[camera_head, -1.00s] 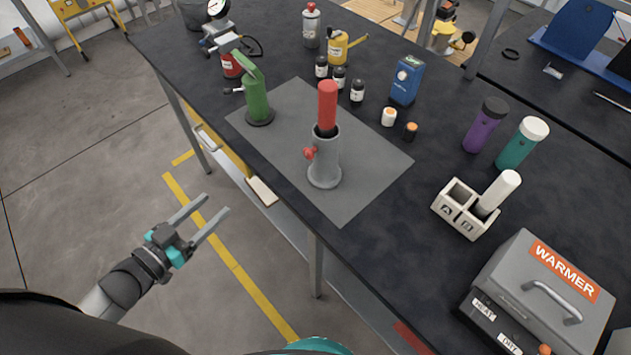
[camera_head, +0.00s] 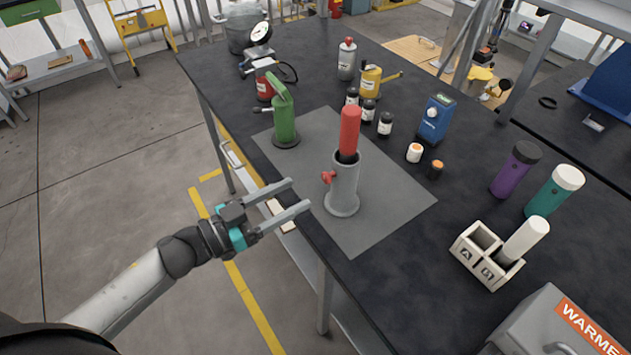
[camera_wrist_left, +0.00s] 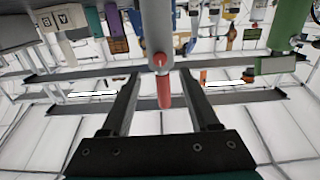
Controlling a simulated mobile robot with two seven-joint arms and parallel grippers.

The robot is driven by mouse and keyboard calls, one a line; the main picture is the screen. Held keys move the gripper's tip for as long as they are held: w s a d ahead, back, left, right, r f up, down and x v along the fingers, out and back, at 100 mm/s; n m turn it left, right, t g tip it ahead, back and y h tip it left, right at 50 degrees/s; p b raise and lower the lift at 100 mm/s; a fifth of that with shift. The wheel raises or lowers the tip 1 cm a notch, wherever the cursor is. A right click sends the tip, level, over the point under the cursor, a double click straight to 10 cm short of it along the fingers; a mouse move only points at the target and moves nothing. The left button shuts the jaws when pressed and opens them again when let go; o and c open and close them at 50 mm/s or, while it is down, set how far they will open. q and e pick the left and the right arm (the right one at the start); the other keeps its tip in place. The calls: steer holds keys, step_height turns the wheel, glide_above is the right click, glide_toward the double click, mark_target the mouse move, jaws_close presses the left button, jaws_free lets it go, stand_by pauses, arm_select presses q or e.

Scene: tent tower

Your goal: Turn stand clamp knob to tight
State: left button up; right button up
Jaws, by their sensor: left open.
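The grey clamp stand (camera_head: 343,190) stands upright on a grey mat (camera_head: 393,195), with a red-handled piece (camera_head: 350,130) upright in its top. Its red clamp knob (camera_head: 328,177) sticks out on the left side. My left gripper (camera_head: 299,194) is open and empty, left of the stand at the table edge, its fingers pointing toward the stand and apart from the knob. In the left wrist view the scene appears inverted; the stand (camera_wrist_left: 155,25) and the red-handled piece (camera_wrist_left: 164,92) show between the open fingers. My right gripper is not in view.
A green bottle-like tool (camera_head: 284,120) stands at the mat's far left corner. Several small bottles and a blue box (camera_head: 436,118) stand behind the stand. A white two-slot holder (camera_head: 487,262) and a grey warmer (camera_head: 545,325) are to the right.

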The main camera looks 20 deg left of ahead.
mark_target(324, 179)
arm_select(q)
steer(key=shift+x, duration=3.15)
jaws_close()
